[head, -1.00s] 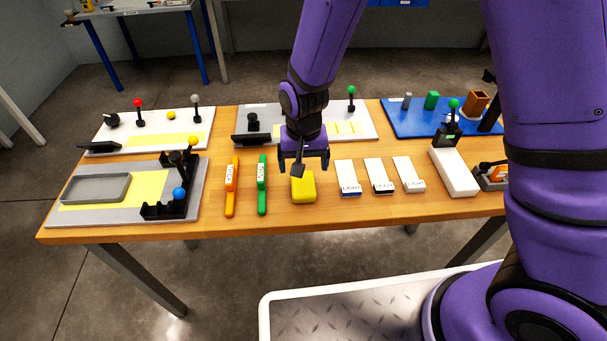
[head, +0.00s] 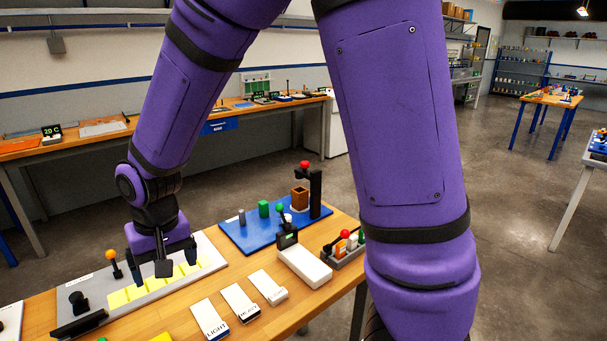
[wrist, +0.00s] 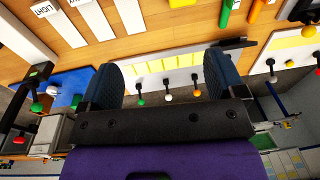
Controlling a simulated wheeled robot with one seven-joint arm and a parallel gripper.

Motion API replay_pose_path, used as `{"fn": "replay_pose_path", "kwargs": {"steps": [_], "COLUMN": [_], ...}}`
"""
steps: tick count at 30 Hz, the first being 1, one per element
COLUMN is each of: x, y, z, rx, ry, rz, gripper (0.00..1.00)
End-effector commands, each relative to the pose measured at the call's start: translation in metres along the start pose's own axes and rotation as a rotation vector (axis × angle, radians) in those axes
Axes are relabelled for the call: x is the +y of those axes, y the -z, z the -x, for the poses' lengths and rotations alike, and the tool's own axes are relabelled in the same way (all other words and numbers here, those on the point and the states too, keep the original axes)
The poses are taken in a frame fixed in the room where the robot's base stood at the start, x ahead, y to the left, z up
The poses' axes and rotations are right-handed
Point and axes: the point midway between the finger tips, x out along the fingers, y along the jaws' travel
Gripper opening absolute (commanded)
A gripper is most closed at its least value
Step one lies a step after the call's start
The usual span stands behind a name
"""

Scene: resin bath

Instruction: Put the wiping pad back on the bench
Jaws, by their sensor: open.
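The wiping pad appears to be the yellow block on the wooden bench (head: 275,320). Only a sliver of the pad (head: 160,338) shows at the bottom edge of the head view. The yellow pad (wrist: 182,3) also shows at the top edge of the wrist view, lying on the wood. My gripper (head: 163,262) is open, with nothing between its fingers. In the head view it is over the white board behind the pad, apart from it. In the wrist view the two fingers (wrist: 164,78) stand wide apart, with the board's yellow strips beyond them.
White labelled blocks (head: 240,302) lie in a row right of the pad. A blue board (head: 262,235) with small blocks and a black post stands behind them. A white box (head: 304,266) and a grey holder (head: 343,254) stand at the right. Open floor (head: 500,190) lies right of the bench.

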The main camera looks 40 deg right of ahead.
Motion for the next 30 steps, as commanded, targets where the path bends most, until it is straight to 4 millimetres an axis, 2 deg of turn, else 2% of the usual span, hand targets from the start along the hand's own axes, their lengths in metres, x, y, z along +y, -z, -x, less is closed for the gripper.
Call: {"fn": "replay_pose_path", "kwargs": {"steps": [1, 6, 11, 15, 24, 30], "x": [0.012, 0.049, 0.082, 0.11, 0.157, 0.172], "y": [-0.001, -0.013, -0.033, -0.056, -0.119, -0.15], "z": [0.02, 0.073, 0.117, 0.149, 0.199, 0.213], "rx": [0.023, 0.083, 0.146, 0.202, 0.32, 0.367], "ry": [0.012, 0.033, 0.04, 0.034, -0.01, -0.045], "rz": [-0.002, 0.005, 0.013, 0.021, 0.033, 0.039], "gripper": [0.89, 0.89, 0.89, 0.89, 0.89, 0.89]}}
